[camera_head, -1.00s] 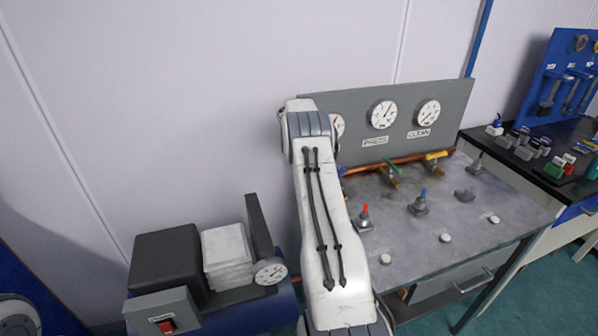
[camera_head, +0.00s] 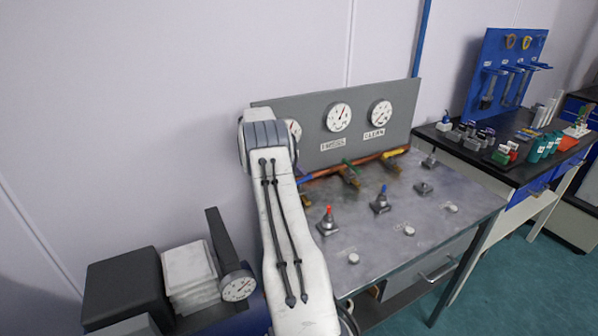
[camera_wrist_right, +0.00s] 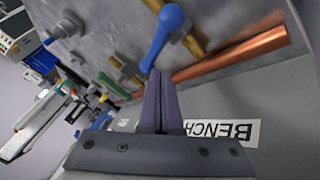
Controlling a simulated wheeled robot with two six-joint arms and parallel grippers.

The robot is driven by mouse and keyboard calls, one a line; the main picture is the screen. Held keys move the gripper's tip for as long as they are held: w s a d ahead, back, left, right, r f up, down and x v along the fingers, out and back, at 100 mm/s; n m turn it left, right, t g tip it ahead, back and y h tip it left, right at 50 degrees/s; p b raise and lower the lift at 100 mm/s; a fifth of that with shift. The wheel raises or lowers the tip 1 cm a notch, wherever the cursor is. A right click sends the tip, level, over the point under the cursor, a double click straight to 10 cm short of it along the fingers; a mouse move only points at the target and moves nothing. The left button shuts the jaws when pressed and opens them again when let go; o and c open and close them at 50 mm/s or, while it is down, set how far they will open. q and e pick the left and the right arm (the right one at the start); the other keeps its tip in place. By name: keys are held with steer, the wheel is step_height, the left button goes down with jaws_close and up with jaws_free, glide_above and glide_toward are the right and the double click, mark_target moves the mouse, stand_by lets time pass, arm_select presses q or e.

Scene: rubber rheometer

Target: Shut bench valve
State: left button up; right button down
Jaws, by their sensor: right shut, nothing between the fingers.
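The bench valve has a blue lever with a rounded end (camera_wrist_right: 158,38), on a brass body along a copper pipe, in the right wrist view. A white label reading BENCH (camera_wrist_right: 222,131) shows upside down below it. My right gripper (camera_wrist_right: 160,73) is shut and empty, its fingertips at the lower end of the blue lever; I cannot tell whether they touch. In the head view, a bit of the blue handle (camera_head: 305,181) shows beside my right arm, which hides the right gripper and the left gauge's label. My left gripper is not in view.
A green-handled valve (camera_head: 349,165) and a yellow-handled valve (camera_head: 392,155) sit on the same pipe, below the gauge panel (camera_head: 300,105). Red (camera_head: 328,220) and blue (camera_head: 381,200) knobbed fittings stand on the bench top. A black box (camera_head: 125,285) is at left.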

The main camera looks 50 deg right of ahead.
steer(key=shift+s+a+b, duration=0.25)
steer(key=shift+a+b, duration=0.15)
steer(key=shift+a, duration=0.15)
steer(key=v, duration=1)
steer(key=shift+r, duration=0.2)
steer(key=shift+w, duration=0.1)
